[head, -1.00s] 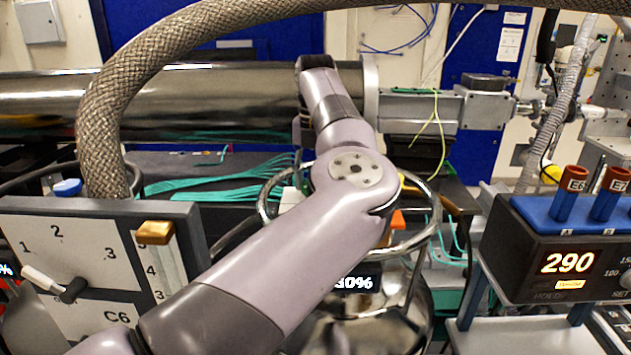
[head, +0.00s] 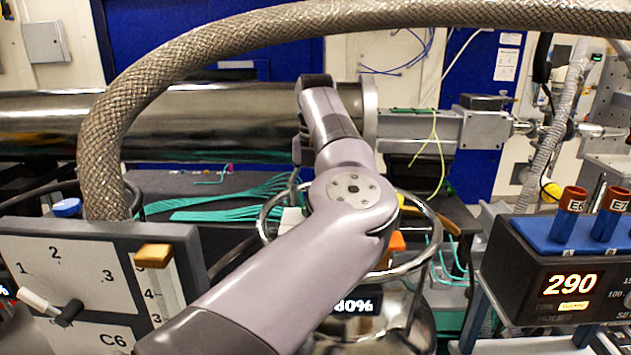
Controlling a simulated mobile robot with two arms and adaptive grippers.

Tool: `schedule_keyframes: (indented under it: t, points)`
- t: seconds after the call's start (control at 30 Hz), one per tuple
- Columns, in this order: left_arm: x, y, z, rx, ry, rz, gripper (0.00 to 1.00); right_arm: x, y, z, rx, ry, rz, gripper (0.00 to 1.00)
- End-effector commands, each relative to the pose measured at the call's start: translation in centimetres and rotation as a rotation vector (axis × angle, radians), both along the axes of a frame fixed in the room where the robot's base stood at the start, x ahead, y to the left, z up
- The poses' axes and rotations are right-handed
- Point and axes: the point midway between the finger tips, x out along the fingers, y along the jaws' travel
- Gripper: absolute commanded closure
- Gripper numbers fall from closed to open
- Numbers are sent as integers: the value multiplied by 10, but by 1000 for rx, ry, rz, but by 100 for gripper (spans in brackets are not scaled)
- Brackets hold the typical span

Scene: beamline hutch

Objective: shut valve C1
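No label reading C1 is legible, so I cannot tell which part is valve C1. A steel vessel (head: 421,325) with a ring handle (head: 427,226) stands in the middle, behind my arm. Its display (head: 354,306) is partly covered and seems to read 80%. An orange part (head: 397,243) shows inside the ring; the rest of the vessel top is hidden by the arm. My arm comes in from the lower left, rises across the vessel and bends down at its far end. Neither gripper shows.
A panel labelled C6 (head: 75,255) with a black-and-white pointer (head: 68,313) and an orange block (head: 153,255) stands at left. A braided hose (head: 100,165) arches overhead. A controller reading 290 (head: 520,265) stands at right, holding tubes E6 (head: 570,210) and E7 (head: 611,213). A steel pipe (head: 220,115) crosses behind.

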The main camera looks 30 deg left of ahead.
Motion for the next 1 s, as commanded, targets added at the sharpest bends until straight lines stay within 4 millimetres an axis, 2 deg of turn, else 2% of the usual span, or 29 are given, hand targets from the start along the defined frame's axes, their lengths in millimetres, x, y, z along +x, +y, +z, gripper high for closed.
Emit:
schedule_keyframes:
  t: [0.17, 0.3, 0.47, 0.7, 1.0]
  points:
    - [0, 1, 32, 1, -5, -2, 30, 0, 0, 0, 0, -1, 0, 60]
    - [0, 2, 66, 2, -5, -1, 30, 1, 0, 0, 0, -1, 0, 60]
    - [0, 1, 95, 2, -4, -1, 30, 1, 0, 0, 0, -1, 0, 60]
    - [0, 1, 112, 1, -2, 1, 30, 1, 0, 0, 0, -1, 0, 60]
    - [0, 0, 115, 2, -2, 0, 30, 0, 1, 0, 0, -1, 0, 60]
